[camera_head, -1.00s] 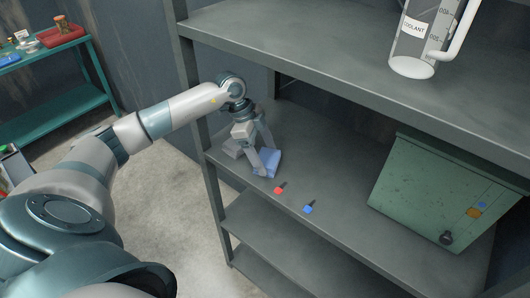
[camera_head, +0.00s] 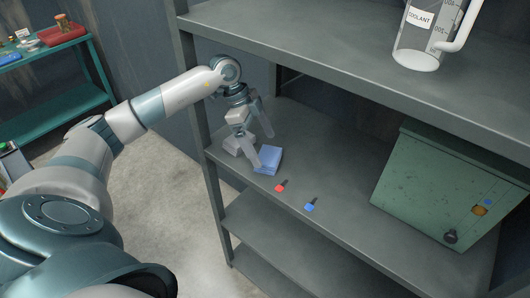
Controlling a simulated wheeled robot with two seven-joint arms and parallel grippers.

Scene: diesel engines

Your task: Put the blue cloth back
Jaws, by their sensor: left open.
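The blue cloth (camera_head: 268,160) lies folded on the middle shelf (camera_head: 325,165) of the grey rack, near its front left. My left gripper (camera_head: 262,150) is open above and beside the cloth. One finger comes down at the cloth's left edge and the other is raised behind it. Whether the near finger touches the cloth, I cannot tell. My right gripper is not in view.
A red-headed key (camera_head: 280,187) and a blue-headed key (camera_head: 310,206) lie right of the cloth. A green metal box (camera_head: 440,190) stands at the shelf's right. The upper shelf (camera_head: 330,62) overhangs, with a coolant jug (camera_head: 418,40) on it. A teal table (camera_head: 60,95) stands at left.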

